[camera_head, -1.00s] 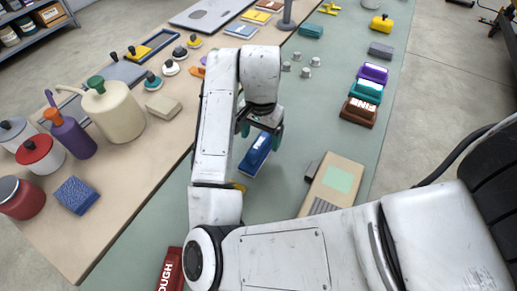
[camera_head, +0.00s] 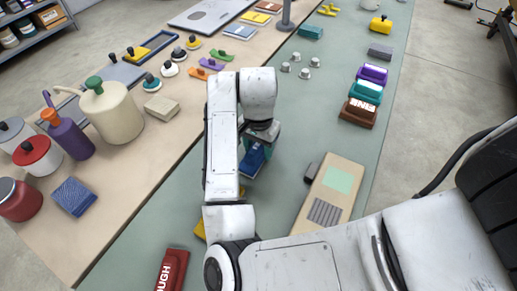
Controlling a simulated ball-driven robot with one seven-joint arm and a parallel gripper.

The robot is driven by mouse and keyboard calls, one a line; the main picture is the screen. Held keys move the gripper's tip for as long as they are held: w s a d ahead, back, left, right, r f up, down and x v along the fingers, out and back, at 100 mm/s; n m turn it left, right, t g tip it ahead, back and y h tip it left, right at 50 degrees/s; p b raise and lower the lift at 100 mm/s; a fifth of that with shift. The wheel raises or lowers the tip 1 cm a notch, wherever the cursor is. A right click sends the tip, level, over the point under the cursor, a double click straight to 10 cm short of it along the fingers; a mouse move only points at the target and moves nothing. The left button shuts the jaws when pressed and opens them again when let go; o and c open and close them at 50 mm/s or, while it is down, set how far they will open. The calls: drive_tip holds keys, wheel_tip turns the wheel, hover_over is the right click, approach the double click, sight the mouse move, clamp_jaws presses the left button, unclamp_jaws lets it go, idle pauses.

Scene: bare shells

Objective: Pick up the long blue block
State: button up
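The long blue block (camera_head: 251,163) lies on the green strip of the bench, right of my forearm. Its near end shows. Its far end is hidden under my gripper (camera_head: 262,139). My gripper points down over the far part of the block, close to it. The fingertips are mostly hidden by the hand and the block, so I cannot tell whether they touch or grip it.
A red block (camera_head: 172,270) and a yellow piece (camera_head: 200,228) lie nearer. Purple, teal and brown blocks (camera_head: 358,112) line the right edge.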

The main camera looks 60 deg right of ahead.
drive_tip(key=c, duration=0.6)
drive_tip(key=shift+r, duration=0.5)
wheel_tip(320, 180, up, 2)
drive_tip(key=shift+r+p, duration=0.1)
drive_tip(key=shift+p, duration=0.2)
drive_tip(key=a+r, duration=0.1)
drive_tip(key=s+a+r+p, duration=0.1)
drive_tip(key=r, duration=0.1)
drive_tip(key=s+a+r, duration=0.1)
drive_tip(key=r, duration=0.1)
drive_tip(key=shift+s+a, duration=0.1)
drive_tip(key=shift+a, duration=0.1)
drive_tip(key=s+a+r, duration=0.1)
drive_tip(key=s+a, duration=0.1)
drive_tip(key=s+a+r, duration=0.2)
drive_tip(key=a, duration=0.1)
drive_tip(key=s+a+r, duration=0.2)
drive_tip(key=shift+s+a, duration=0.25)
drive_tip(key=shift+a, duration=0.1)
